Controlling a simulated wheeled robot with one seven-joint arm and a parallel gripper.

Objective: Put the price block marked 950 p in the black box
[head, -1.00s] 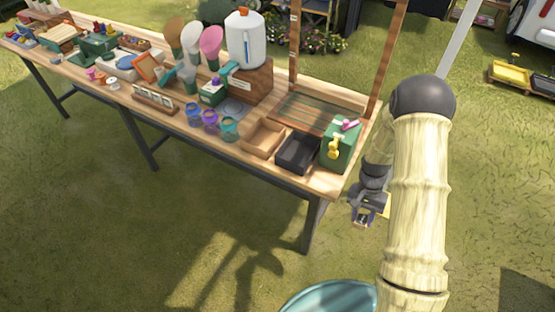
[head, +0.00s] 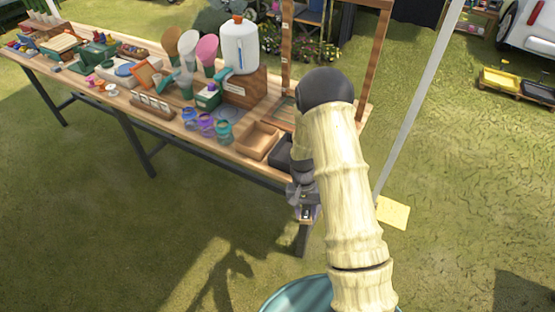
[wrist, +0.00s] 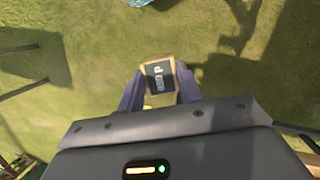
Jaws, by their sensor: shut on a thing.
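My gripper (head: 305,213) is beside the near right end of the table, out over the grass. In the wrist view its two fingers are shut on a small wood-edged price block (wrist: 161,76). The block's dark face carries light marks, one like a "p"; the digits are too small to read surely. The black box (head: 280,154) stands on the table's right end, right of a wooden tray. It is partly hidden behind my arm, and my gripper is in front of and below it, apart from it.
The open wooden tray (head: 257,141) is just left of the black box. Several coloured jars (head: 206,124) stand further left. A wooden frame (head: 372,60) rises at the table's back right. A grey pole (head: 418,105) stands on the right. Grass in front is clear.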

